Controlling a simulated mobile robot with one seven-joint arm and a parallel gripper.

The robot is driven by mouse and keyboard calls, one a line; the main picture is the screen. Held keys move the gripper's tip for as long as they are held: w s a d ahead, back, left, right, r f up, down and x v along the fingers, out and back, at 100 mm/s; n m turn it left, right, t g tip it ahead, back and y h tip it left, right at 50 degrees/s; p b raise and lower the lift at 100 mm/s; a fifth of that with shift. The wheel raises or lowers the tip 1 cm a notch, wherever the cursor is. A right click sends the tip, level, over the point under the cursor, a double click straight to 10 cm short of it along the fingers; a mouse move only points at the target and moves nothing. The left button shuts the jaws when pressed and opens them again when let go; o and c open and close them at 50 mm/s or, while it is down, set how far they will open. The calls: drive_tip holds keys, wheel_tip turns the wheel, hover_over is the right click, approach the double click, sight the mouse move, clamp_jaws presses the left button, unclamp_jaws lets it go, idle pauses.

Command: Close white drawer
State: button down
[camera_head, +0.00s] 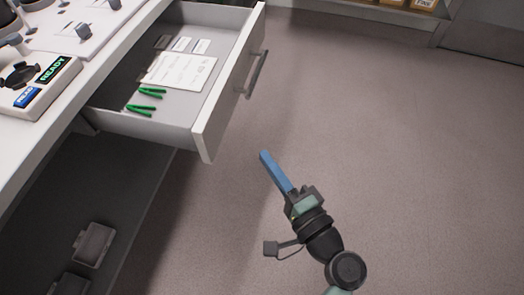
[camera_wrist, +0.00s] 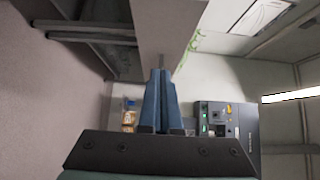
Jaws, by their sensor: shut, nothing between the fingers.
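The white drawer (camera_head: 228,84) stands pulled out from under the white counter at the upper left of the head view. Its front has a grey bar handle (camera_head: 257,74). Inside lie two green tweezers (camera_head: 146,99), a white printed card (camera_head: 180,70) and small labels. My gripper (camera_head: 265,156) is shut and empty, its blue fingers together, below and to the right of the drawer's near front corner. In the head view a gap shows between them. In the wrist view, the closed fingers (camera_wrist: 162,75) appear in front of a pale panel, probably the drawer front; contact cannot be told.
The white counter (camera_head: 84,75) holds a device with a READY label (camera_head: 40,85) and other equipment. A dark lower shelf (camera_head: 75,200) holds grey boxes (camera_head: 93,244). Open floor (camera_head: 400,130) lies to the right, with a shelf of boxes at the top.

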approach(222, 119)
drive_tip(key=w+d, duration=0.1)
drive_tip(key=w, duration=0.3)
drive_tip(key=shift+w+a, duration=0.3)
drive_tip(key=shift+a, duration=0.6)
drive_tip(key=shift+w+a, duration=0.35)
drive_tip(key=shift+a, duration=0.55)
drive_tip(key=shift+a, duration=0.1)
